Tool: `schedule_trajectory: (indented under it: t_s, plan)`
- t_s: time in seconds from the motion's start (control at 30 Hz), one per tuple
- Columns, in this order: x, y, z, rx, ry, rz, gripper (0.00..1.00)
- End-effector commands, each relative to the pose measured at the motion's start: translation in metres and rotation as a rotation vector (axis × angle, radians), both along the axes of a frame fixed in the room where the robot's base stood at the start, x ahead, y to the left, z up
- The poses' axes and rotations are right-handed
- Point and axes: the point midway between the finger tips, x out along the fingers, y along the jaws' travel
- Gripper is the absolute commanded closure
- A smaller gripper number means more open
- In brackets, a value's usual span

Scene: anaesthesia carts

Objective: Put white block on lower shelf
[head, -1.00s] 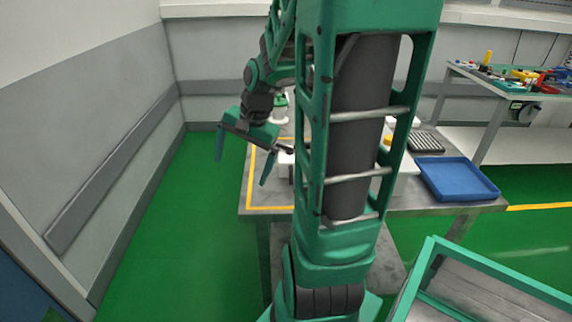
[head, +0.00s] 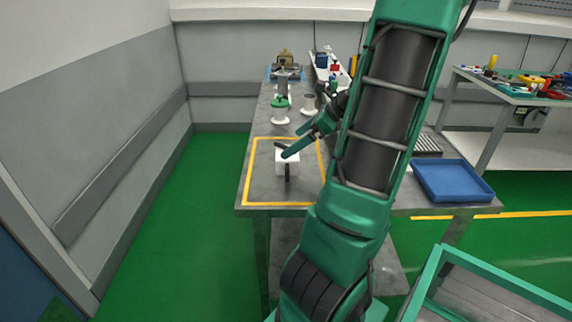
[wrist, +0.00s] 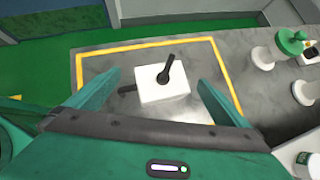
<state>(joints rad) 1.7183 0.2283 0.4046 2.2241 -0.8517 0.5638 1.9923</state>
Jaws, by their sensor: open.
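The white block (head: 281,164) stands on the grey table inside a yellow outlined square. In the wrist view the white block (wrist: 160,95) has a black handle (wrist: 167,70) rising from its top. My gripper (head: 290,151) is over the block in the head view. In the wrist view my open gripper (wrist: 160,77) has one green finger on each side of the block, with gaps, and holds nothing. A grey lower surface (head: 290,245) shows under the table, partly hidden by my arm. A white lower shelf (head: 485,150) shows under the right-hand table.
White spools, one with a green top (head: 280,108), stand behind the square. A blue tray (head: 452,182) lies at the table's right. A green-framed cart (head: 480,285) is at lower right. Green floor (head: 165,210) is clear left of the table.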

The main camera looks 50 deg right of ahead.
Motion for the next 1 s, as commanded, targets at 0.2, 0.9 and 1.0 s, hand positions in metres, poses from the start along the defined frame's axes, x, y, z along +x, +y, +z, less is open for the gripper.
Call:
schedule_trajectory:
  t_s: [0.2, 0.9, 1.0]
  plan:
    - [0.006, -0.001, -0.007, 0.037, -0.010, -0.037, 0.00]
    - [0.062, 0.023, -0.064, 0.035, -0.009, -0.023, 0.00]
    - [0.069, 0.024, -0.072, 0.033, -0.009, -0.025, 0.00]
